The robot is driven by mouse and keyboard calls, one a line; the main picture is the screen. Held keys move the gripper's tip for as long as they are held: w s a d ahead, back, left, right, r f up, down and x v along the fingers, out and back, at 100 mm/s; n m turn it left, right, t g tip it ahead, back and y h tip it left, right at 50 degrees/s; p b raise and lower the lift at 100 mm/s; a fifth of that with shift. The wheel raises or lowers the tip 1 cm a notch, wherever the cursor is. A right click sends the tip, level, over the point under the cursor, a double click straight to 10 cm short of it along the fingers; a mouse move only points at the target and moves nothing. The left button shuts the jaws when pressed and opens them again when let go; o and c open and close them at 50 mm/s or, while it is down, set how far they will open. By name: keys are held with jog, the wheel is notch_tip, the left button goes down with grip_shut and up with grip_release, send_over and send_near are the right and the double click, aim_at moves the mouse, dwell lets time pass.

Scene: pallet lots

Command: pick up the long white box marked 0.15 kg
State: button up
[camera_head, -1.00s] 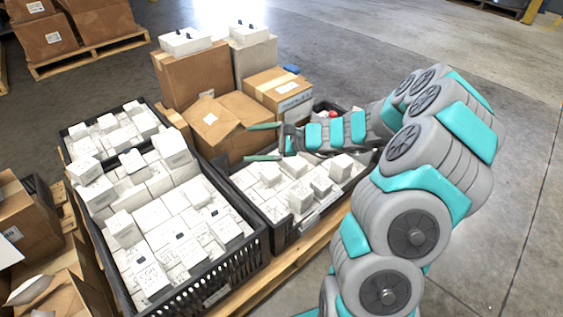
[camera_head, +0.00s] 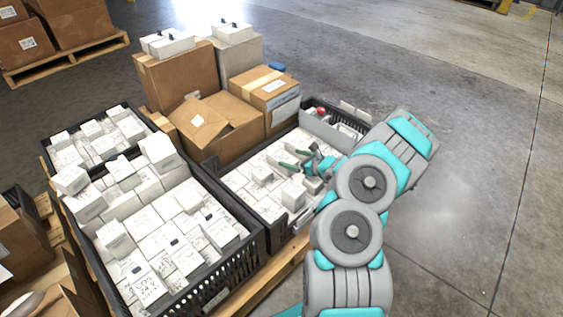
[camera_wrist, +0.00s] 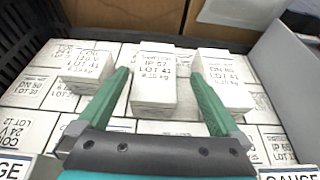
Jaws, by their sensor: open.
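My gripper (camera_head: 292,159) is open over the right-hand black crate (camera_head: 268,224) of white boxes. In the wrist view its two green fingers (camera_wrist: 160,78) point at a raised white box (camera_wrist: 154,80) marked IP 67, LOT 41 and a weight too blurred to read surely. This box shows between the fingers; I cannot tell whether they touch it. Another raised white box (camera_wrist: 88,67) stands to its left and one (camera_wrist: 222,72) to its right, both with print including a kg line. I cannot tell which box is marked 0.15 kg.
A fuller black crate (camera_head: 225,270) of white boxes stands to the left. Brown cartons (camera_head: 205,125) stand behind the crates, with white boxes (camera_head: 170,44) on top. A grey bin (camera_head: 325,132) with a red item is at the crate's far end. Floor to the right is clear.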

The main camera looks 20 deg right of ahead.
aim_at(282, 157)
jog(key=x, duration=0.3)
jog(key=shift+w+a+f, duration=0.15)
jog(key=shift+a+f, duration=0.15)
jog(key=shift+a, duration=0.15)
jog(key=shift+w+a+f, duration=0.1)
jog(key=shift+w, duration=0.35)
jog(key=c, duration=1.4)
